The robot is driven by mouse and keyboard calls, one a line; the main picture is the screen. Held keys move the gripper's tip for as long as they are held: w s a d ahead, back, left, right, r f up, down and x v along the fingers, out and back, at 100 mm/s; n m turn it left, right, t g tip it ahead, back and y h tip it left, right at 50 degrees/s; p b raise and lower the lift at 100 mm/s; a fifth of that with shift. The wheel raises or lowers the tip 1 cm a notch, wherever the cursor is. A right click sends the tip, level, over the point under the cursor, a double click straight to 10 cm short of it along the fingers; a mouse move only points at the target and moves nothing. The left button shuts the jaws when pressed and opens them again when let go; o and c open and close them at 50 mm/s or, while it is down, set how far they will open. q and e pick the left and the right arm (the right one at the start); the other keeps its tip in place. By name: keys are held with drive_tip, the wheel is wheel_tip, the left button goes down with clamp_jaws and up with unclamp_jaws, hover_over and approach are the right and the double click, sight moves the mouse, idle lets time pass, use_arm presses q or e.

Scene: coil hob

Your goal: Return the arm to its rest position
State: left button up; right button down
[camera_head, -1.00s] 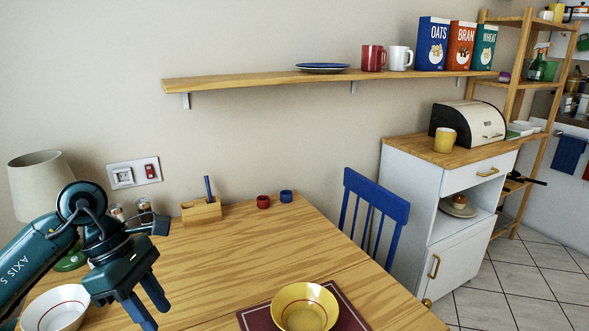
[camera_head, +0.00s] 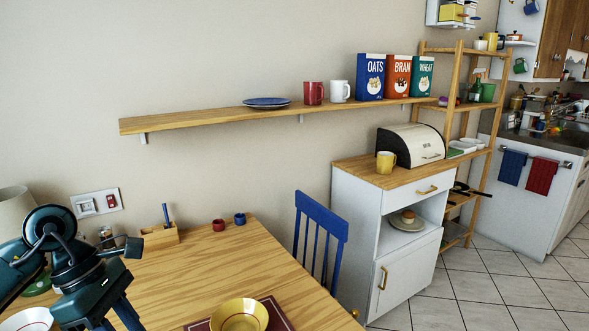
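My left gripper (camera_head: 118,318) hangs over the left part of the wooden table in the head view, with its arm coming in from the left edge. Its two blue fingers point down and stand apart, with nothing seen between them. The fingertips are close to the bottom edge of the picture. My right arm and gripper are not in view.
A yellow bowl (camera_head: 238,318) stands on a dark red mat (camera_head: 283,312) on the table (camera_head: 200,268). A white bowl (camera_head: 28,320) is partly behind my arm. A blue chair (camera_head: 322,232) stands between table and white cabinet (camera_head: 350,215). Tiled floor (camera_head: 480,285) is free at right.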

use_arm(q)
drive_tip(key=s+d+r+n+t+h+p, duration=0.15)
drive_tip(key=d+n+t+h, duration=0.25)
drive_tip(key=d+n+h, duration=0.45)
drive_tip(key=d+r+n+t+h, duration=0.2)
drive_tip(key=d+n+t+h, duration=0.2)
drive_tip(key=d+n+h, duration=0.5)
drive_tip(key=w+a+f+n+t+y+p, duration=0.1)
drive_tip(key=a+f+n+t+y, duration=0.1)
drive_tip(key=f+n+t+y, duration=0.65)
drive_tip(key=a+f+n+t+y, duration=0.25)
drive_tip(key=n+y, duration=0.25)
drive_tip(key=n, duration=0.9)
drive_tip(key=s+f+n+g+y, duration=0.2)
drive_tip(key=s+f+n+g, duration=0.1)
drive_tip(key=s+f+n, duration=0.2)
drive_tip(key=s+a+f+n+g+y, duration=0.1)
drive_tip(key=s+f+n+g+y, duration=0.2)
drive_tip(key=f, duration=0.7)
drive_tip(key=s+n+g+p, duration=0.1)
drive_tip(key=s+n, duration=0.1)
drive_tip(key=shift+s+a, duration=0.2)
drive_tip(key=shift+s, duration=0.1)
drive_tip(key=shift+f, duration=0.1)
